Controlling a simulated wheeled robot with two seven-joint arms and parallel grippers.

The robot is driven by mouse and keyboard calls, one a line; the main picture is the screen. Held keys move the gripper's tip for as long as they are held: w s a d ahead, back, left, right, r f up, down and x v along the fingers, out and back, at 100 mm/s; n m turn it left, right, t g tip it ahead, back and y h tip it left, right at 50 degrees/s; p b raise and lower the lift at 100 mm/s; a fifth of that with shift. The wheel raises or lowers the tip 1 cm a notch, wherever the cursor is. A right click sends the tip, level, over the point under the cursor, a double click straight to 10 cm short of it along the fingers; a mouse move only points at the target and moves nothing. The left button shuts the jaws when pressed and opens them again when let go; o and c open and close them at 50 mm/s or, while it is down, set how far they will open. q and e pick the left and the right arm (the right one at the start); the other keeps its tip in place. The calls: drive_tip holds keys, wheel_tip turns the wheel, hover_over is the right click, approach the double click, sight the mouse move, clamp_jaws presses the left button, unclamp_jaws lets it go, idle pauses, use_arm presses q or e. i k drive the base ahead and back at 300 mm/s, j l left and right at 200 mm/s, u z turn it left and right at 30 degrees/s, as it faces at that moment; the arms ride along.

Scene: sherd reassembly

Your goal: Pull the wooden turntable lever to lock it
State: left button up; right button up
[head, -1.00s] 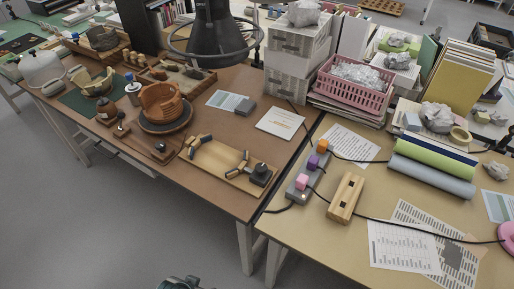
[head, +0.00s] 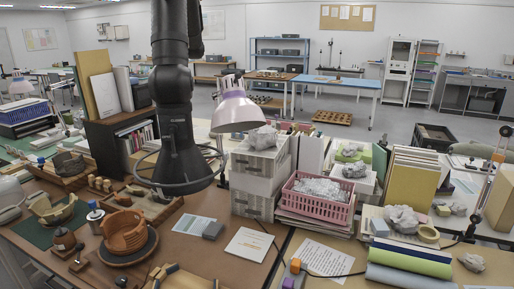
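The turntable (head: 149,246) is a dark round disc on the brown table at the lower left. A reddish-brown, partly rebuilt pot (head: 125,232) of stacked sherds stands on it. A small wooden piece with a dark base (head: 78,258) is just left of the turntable. A dark knob-like part (head: 121,282) shows in front of it near the bottom edge. I cannot tell which of these is the lever, or whether it is locked. Neither of my grippers is in view.
A black hood with a ring (head: 180,165) hangs behind the turntable. A wooden tray (head: 180,281) is cut off at the bottom edge. White boxes (head: 254,180) and a pink basket (head: 318,204) stand to the right.

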sight(79, 246)
drive_tip(key=j+u, duration=0.1)
drive_tip(key=u, duration=1.15)
